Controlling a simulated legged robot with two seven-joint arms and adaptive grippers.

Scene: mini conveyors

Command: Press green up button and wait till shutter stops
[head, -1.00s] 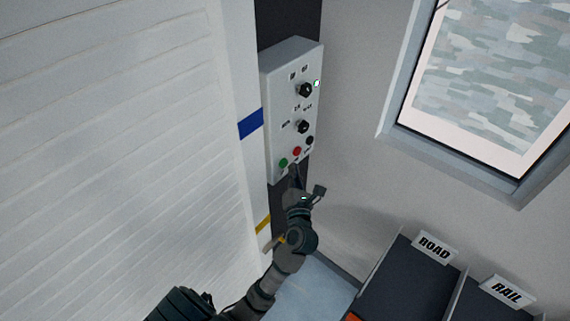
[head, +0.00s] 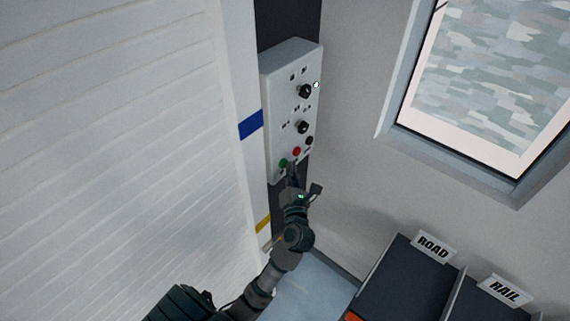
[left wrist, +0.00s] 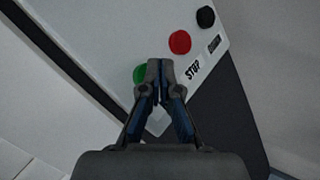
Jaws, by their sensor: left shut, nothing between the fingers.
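A grey control box (head: 287,100) hangs on the wall beside the white slatted shutter (head: 120,130), which fills the left of the head view. The green button (head: 283,163) is at the box's lower left corner. It also shows in the left wrist view (left wrist: 139,75), partly hidden behind my fingertips. My left gripper (head: 293,172) is shut and empty, with its tips at the box's lower edge, just right of the green button in the head view. I cannot tell if they touch the box. My right gripper is not in view.
A red button (head: 297,151) and a black button (head: 309,140) sit right of the green one, with two black knobs above. Bins labelled ROAD (head: 434,247) and RAIL (head: 504,291) stand at lower right. A framed window (head: 490,80) is at upper right.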

